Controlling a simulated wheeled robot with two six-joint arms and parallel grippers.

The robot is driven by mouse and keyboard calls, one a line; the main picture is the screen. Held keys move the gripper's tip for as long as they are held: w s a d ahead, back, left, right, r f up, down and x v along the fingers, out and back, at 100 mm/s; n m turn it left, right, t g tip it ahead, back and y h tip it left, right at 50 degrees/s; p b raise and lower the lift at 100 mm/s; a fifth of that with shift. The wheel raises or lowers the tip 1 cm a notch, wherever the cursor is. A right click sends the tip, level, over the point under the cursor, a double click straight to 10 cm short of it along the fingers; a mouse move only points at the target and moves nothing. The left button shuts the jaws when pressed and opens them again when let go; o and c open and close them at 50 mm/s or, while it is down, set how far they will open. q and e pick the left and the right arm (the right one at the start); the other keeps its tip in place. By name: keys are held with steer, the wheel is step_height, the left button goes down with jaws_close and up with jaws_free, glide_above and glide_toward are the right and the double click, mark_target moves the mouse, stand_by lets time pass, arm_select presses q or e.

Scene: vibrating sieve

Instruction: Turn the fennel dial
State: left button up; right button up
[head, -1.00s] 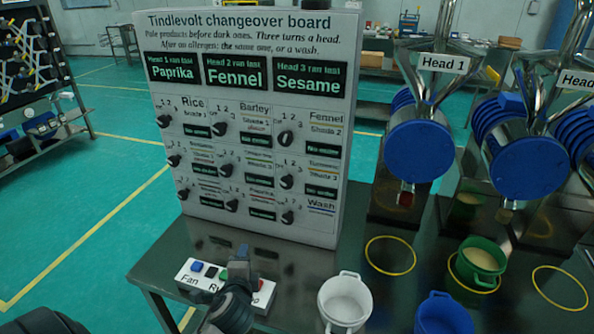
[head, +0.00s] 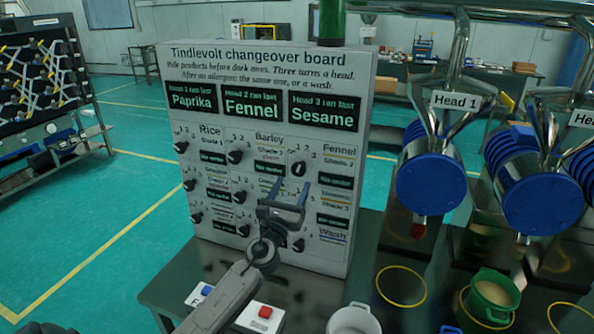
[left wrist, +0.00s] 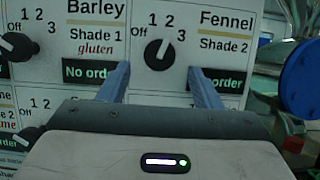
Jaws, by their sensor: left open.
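The fennel dial (head: 298,168) is a black knob at the top right of the changeover board (head: 270,60), with Off, 1, 2 and 3 around it. It also shows in the left wrist view (left wrist: 158,55), where its white mark seems to point up and to the right. My left gripper (head: 287,190) is open and empty in front of the board, just below the dial in the head view. In the left wrist view its fingertips (left wrist: 159,71) lie to the left and right, slightly below the knob. Neither finger visibly touches it. My right gripper is out of view.
Other dials, such as the barley dial (head: 235,156), sit close by on the board. A button box (head: 262,320) and a white bucket (head: 352,321) stand in front. Head 1 (head: 431,185) and a green bucket (head: 491,299) are to the right.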

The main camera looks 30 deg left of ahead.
mark_target(298, 173)
arm_select(q)
steer(key=shift+p+x, duration=0.4)
steer(key=shift+x, duration=2)
steer(key=shift+f, duration=0.1)
steer(key=c, duration=1)
